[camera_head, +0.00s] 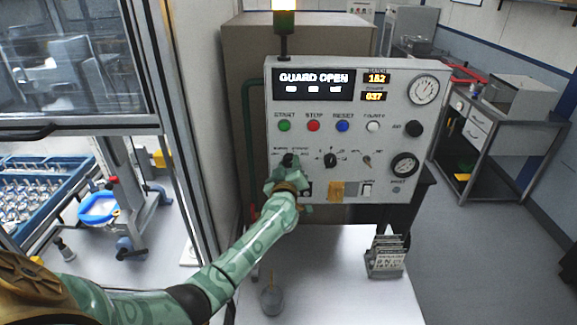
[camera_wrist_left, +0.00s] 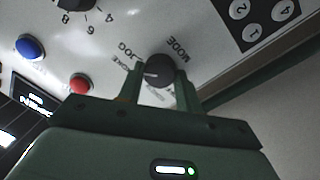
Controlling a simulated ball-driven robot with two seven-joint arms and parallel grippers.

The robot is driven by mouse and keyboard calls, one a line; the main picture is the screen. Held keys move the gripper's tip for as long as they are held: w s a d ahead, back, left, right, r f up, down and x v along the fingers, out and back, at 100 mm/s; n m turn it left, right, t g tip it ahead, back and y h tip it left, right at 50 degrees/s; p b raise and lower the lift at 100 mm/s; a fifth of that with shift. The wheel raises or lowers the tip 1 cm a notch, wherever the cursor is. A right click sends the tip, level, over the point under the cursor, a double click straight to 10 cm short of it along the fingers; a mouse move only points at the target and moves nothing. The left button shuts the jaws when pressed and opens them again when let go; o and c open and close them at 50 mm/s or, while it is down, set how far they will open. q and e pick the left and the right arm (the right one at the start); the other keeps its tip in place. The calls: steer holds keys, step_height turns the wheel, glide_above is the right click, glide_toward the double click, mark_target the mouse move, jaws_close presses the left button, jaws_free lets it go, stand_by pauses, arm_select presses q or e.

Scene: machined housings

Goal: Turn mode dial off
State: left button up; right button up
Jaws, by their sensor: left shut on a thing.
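The mode dial (camera_wrist_left: 159,70) is a round black knob on the grey control panel (camera_head: 410,138). In the left wrist view the label MODE and the word JOG show upside down around it; another word is blurred, and I cannot tell where the dial points. My left gripper (camera_wrist_left: 160,86) has one finger on each side of the dial and is shut on it. In the head view the dial (camera_head: 288,159) shows just above my left gripper (camera_head: 287,172), which hides part of it. My right gripper is not in view.
The panel display (camera_head: 313,84) reads GUARD OPEN. Green, red (camera_head: 313,126), blue and white buttons sit above the dial; another selector (camera_head: 330,160) is to its right. Below stands a white table (camera_head: 340,280) with a card holder (camera_head: 385,262) and a grey cup (camera_head: 271,300).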

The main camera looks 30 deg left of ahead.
arm_select(q)
steer(key=n, duration=0.3)
steer(key=shift+f+n, duration=0.1)
steer(key=shift+n, duration=0.3)
steer(key=n+b, duration=0.1)
steer(key=n, duration=0.2)
steer(key=shift+y, duration=0.3)
steer(key=n, duration=0.3)
steer(key=shift+d+f+n+b, duration=0.1)
steer(key=shift+n+b, duration=0.3)
steer(key=n+y+b, duration=0.1)
steer(key=n, duration=0.3)
steer(key=n+b, duration=0.1)
steer(key=n, duration=0.5)
steer(key=shift+y+b, duration=0.3)
steer(key=shift+b, duration=0.1)
steer(key=n+g+b, duration=0.1)
steer(key=n, duration=0.4)
steer(key=shift+w+d, duration=0.1)
steer(key=o, duration=1)
steer(key=shift+b, duration=0.3)
